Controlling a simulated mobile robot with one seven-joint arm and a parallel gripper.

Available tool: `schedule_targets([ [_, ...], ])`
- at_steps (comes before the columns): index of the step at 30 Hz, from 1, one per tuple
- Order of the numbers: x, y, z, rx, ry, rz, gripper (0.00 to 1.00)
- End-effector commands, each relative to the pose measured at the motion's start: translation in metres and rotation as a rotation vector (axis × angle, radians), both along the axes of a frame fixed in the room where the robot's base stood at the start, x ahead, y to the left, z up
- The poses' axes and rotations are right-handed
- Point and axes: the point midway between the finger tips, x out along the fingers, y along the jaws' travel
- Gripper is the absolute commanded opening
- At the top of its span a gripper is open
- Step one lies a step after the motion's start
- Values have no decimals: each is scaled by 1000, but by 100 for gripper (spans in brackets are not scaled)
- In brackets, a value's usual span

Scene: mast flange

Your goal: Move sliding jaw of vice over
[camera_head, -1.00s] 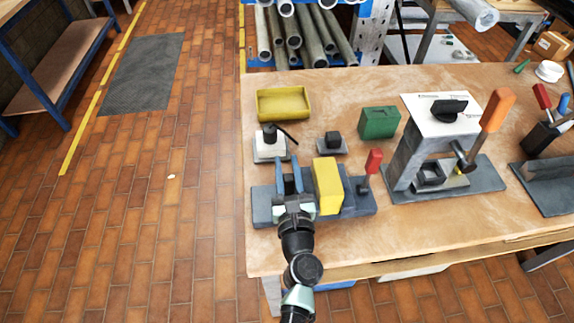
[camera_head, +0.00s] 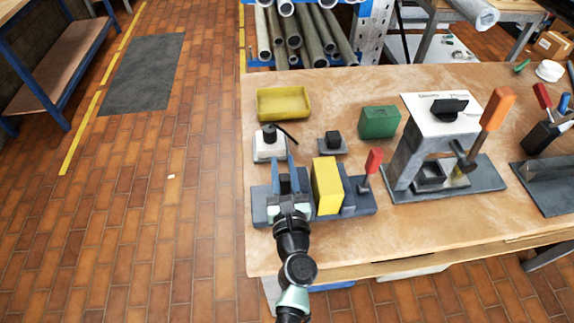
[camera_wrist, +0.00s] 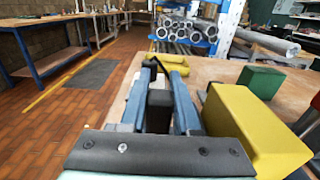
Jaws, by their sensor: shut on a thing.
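The vice (camera_head: 358,205) is a blue-grey base near the front edge of the bench, with a red-handled lever (camera_head: 374,161) at its right. A yellow block (camera_head: 327,186) stands upright on it. My gripper (camera_head: 285,176) is over the left part of the vice, left of the yellow block. In the wrist view its two blue fingers are shut on a dark grey upright piece (camera_wrist: 160,104), which appears to be the sliding jaw. The yellow block (camera_wrist: 252,128) is right of the fingers, apart from them. My gripper hides much of the jaw.
Behind the vice are a yellow tray (camera_head: 283,104), a white-based clamp (camera_head: 268,148), a small dark block (camera_head: 333,142) and a green block (camera_head: 380,122). A grey press stand (camera_head: 403,160) with an orange handle is at the right. Bare bench lies in front.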

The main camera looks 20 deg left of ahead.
Motion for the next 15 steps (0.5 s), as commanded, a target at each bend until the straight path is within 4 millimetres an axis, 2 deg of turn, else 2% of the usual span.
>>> schedule_targets([
  [1, -6, 11, -2, 0, 0, 7, 0],
  [4, -14, 24, -2, 1, -1, 8, 0],
  [14, -18, 31, 0, 1, 1, 11, 0],
  [15, -18, 31, 0, 2, 1, 12, 34],
])
